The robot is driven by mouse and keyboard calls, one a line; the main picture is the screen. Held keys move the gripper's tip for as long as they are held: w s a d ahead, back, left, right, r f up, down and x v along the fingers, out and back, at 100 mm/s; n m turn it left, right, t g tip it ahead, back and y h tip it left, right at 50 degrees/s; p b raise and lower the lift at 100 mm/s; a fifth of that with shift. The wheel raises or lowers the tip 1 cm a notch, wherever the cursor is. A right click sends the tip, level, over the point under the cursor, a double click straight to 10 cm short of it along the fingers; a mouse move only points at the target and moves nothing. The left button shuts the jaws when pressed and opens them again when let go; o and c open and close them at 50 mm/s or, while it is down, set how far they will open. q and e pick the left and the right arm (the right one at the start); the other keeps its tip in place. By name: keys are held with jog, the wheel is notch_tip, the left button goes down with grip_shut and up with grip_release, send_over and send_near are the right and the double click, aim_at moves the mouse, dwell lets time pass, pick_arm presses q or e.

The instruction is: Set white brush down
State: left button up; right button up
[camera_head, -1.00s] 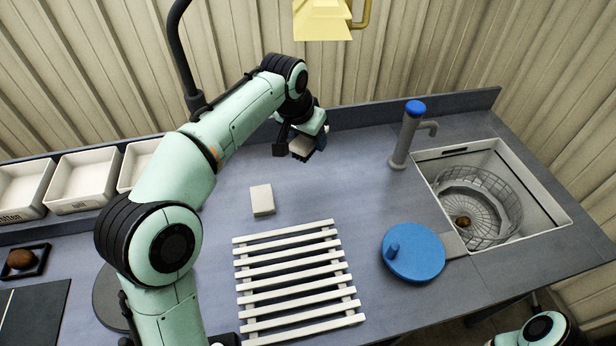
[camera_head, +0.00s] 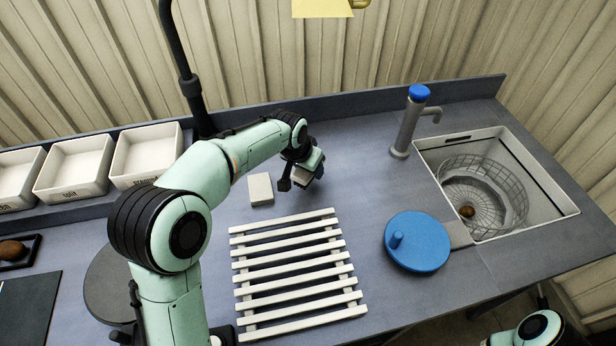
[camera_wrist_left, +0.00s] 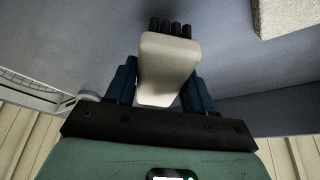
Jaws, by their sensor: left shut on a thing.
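The white brush (camera_wrist_left: 168,68) is between the blue fingers of my left gripper (camera_wrist_left: 158,92) in the left wrist view. Its pale body points away from the palm, and dark bristles show at its far end. In the head view my left gripper (camera_head: 306,178) is over the back middle of the grey worktop, just right of a white block. It is shut on the brush, which is mostly hidden there by the gripper. I cannot tell whether the brush touches the worktop. My right gripper is out of view; only part of the right arm shows at the bottom right.
The white block (camera_head: 260,188) lies close left of my left gripper. A white slatted rack (camera_head: 292,264) is in front, with a blue lid (camera_head: 417,242) to its right. A tap (camera_head: 408,125) and sink (camera_head: 558,204) are at the right. The worktop between gripper and tap is clear.

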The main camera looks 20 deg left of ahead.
aim_at(308, 175)
pick_arm(q)
jog(key=shift+f, duration=1.9)
jog(key=shift+f+b, duration=0.2)
jog(key=shift+b, duration=0.1)
jog(key=o, duration=1)
jog(key=shift+s+r, duration=0.1)
jog(key=shift+r, duration=0.45)
jog(key=v, duration=1.1)
jog(key=shift+r+p, duration=0.15)
jog(key=shift+p, duration=0.25)
jog(key=shift+s, duration=0.1)
